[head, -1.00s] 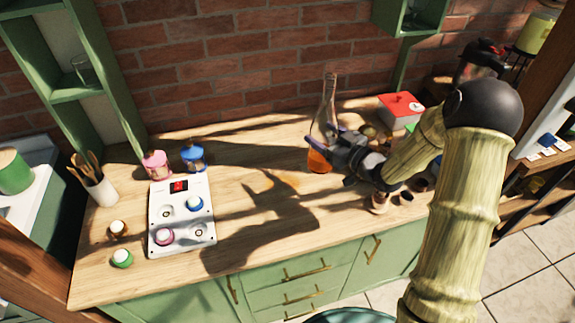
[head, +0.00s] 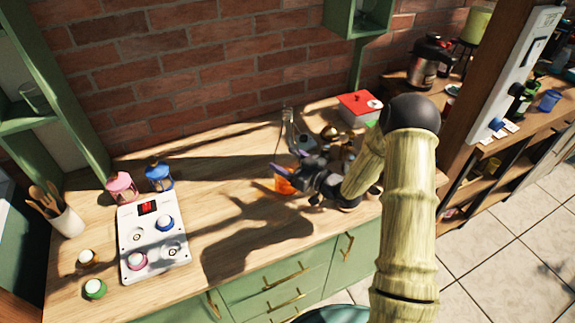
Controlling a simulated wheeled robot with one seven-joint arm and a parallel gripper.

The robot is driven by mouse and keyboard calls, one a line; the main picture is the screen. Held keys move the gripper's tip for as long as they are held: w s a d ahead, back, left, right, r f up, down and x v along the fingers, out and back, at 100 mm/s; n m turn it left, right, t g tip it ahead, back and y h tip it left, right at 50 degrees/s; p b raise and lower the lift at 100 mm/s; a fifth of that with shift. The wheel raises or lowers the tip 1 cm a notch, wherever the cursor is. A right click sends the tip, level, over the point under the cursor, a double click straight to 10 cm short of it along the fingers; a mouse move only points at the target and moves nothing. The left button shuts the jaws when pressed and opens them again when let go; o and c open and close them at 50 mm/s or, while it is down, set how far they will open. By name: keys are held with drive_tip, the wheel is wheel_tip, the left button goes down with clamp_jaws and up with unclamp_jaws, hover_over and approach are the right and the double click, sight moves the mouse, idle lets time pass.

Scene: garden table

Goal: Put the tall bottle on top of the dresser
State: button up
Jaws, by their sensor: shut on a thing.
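The tall bottle (head: 286,132) is clear glass with a long neck and orange liquid low in it. It is roughly upright over the wooden top of a green cabinet (head: 275,290) with drawers. My gripper (head: 284,173) is shut around the bottle's lower body and hides part of it. I cannot tell whether the bottle's base touches the wood. I cannot tell for sure which piece of furniture is the dresser.
A white panel (head: 136,262) with knobs, pink (head: 121,188) and blue (head: 159,178) lanterns and a utensil cup (head: 67,222) stand left. A red-lidded box (head: 356,112) stands behind the gripper. Wooden shelves (head: 480,175) with a kettle (head: 424,66) are at right, past a post.

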drive_tip(key=shift+f, duration=1.05)
drive_tip(key=shift+f, duration=0.1)
drive_tip(key=shift+f, duration=0.1)
drive_tip(key=o, duration=1.5)
drive_tip(key=shift+o, duration=0.2)
